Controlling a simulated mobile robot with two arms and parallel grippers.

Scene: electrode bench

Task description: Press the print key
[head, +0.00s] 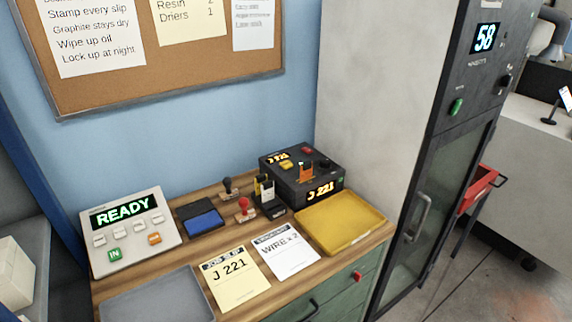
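A light grey terminal (167,241) stands at the left of the wooden bench, its green display (123,210) reading READY. Below it are several white keys, a green key (115,254) marked IN and an orange key (154,238) whose label is too small to read. A black box (279,173) stands at the back right of the bench, with J 221 in amber on its front. Its top bears a small amber display, a yellow key (286,164) and a red button (307,150). I cannot tell which key is the print key. Neither gripper is in view.
A blue ink pad (203,221), stamps (244,212), a black holder (269,207), paper slips (234,280) and a yellow tray (341,222) crowd the bench. A grey tray (160,300) lies in front of the terminal. A tall dark cabinet (437,160) stands right.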

